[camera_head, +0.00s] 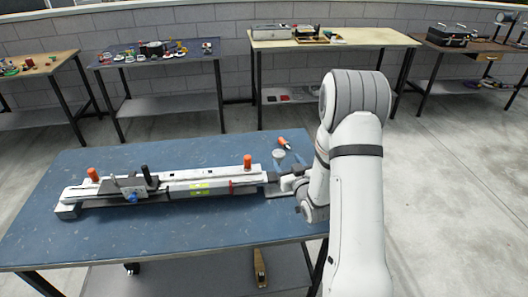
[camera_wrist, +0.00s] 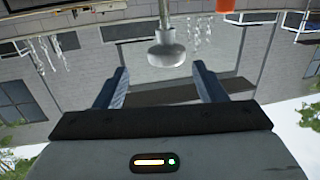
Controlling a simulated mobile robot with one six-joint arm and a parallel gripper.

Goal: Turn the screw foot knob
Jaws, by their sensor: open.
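A grey rounded knob (camera_wrist: 166,54) on a slim stem shows in the wrist view, which looks upside down. It lies ahead of and between the tips of my gripper (camera_wrist: 160,72), a little right of centre. My two blue-grey fingers are apart, with a visible gap on each side of the knob; I cannot tell its depth from the tips. In the head view, the long pale grip truck (camera_head: 205,178) lies across the blue table. My gripper (camera_head: 274,182) is at its right end, where the arm and wrist partly hide things and the knob cannot be made out clearly.
The blue table (camera_head: 180,237) has bare room in front of the truck. Orange knobs (camera_head: 247,161) and a black post (camera_head: 146,172) rise from the truck. An orange-handled tool (camera_head: 284,143) and a small pale round object (camera_head: 278,155) lie behind its right end.

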